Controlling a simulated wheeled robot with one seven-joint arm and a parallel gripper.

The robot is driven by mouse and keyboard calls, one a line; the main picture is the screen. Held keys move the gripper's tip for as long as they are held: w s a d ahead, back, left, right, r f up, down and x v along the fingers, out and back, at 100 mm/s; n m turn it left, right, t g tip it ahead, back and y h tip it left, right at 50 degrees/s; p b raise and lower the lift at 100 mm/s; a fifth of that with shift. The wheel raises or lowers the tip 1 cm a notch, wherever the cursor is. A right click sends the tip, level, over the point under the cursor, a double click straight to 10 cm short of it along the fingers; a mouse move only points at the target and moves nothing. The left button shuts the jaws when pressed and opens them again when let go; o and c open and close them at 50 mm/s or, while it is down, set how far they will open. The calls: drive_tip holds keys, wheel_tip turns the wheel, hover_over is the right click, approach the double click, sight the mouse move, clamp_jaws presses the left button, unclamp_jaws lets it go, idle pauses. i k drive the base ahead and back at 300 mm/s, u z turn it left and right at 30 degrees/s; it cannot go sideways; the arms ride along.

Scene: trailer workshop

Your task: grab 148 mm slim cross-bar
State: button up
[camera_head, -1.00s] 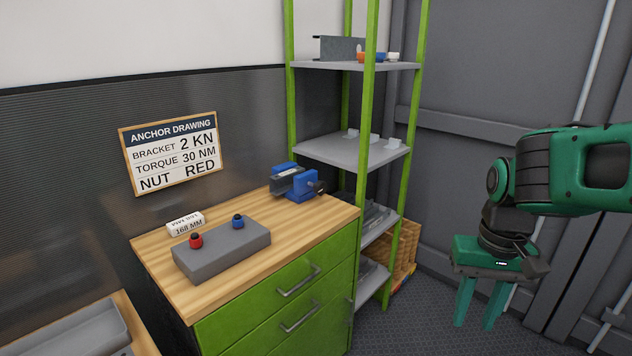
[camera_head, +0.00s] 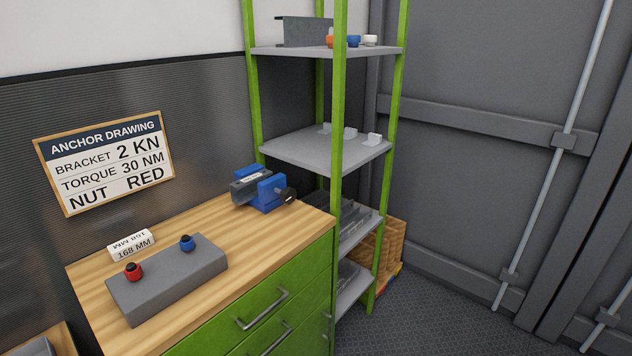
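No part is readable as the 148 mm slim cross-bar. Grey bar-like parts (camera_head: 352,219) lie on the lower-middle shelf of the green-posted rack, partly hidden by a post and the bench; their lengths cannot be told. A grey channel-shaped piece (camera_head: 305,31) stands on the top shelf. My gripper is outside the view.
Floor right is clear.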

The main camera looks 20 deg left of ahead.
sight(244, 190)
drive_tip(key=z, duration=1.15)
drive_tip(key=i, duration=1.1)
drive_tip(key=u, duration=3.75)
drive_tip(key=i, duration=0.95)
drive_tip(key=u, duration=0.1)
